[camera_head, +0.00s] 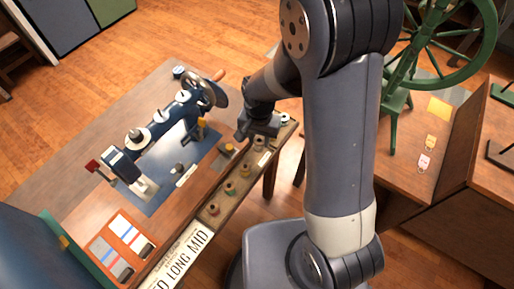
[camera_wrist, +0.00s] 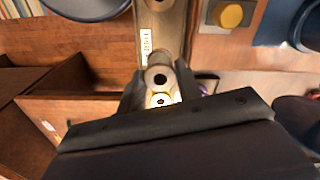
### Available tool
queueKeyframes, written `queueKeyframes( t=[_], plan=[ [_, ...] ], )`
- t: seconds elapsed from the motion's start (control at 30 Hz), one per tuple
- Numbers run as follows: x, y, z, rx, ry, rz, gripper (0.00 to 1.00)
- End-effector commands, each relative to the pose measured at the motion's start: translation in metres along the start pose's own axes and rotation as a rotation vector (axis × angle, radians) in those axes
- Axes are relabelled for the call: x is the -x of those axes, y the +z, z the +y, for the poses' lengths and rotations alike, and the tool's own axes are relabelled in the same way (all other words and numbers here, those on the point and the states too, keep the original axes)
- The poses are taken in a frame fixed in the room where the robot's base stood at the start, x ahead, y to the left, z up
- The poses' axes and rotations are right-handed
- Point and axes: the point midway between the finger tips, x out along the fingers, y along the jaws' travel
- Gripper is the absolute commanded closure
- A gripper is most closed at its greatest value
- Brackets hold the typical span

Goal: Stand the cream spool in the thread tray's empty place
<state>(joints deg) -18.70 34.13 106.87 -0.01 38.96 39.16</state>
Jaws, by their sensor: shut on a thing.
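My gripper (camera_wrist: 161,90) is shut on the cream spool (camera_wrist: 161,100), whose pale top with a dark hole shows between the fingers in the wrist view. A brown-topped spool (camera_wrist: 157,79) is close to it, just ahead of the fingers. The long thread tray (camera_wrist: 172,32) runs away beyond them. In the head view my gripper (camera_head: 260,126) is over the far part of the thread tray (camera_head: 221,196), which lies along the table edge and holds several spools. I cannot tell whether the cream spool touches the tray. The empty place cannot be made out.
A blue machine (camera_head: 150,140) with a handwheel stands on the table left of the tray. A yellow button (camera_head: 229,148) on a small base sits beside the tray and shows in the wrist view (camera_wrist: 231,15). A green spinning wheel (camera_head: 395,110) stands right.

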Motion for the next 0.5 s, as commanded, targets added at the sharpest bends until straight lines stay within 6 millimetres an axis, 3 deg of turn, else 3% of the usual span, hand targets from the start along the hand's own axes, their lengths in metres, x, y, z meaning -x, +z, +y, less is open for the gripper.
queueKeyframes(
  t=[0.3,0.5],
  plan=[
    [-0.038,0.001,0.001,0.0,0.003,-0.003,0.78],
    [-0.042,0.0,0.0,0.0,0.0,0.0,0.78]
  ],
)
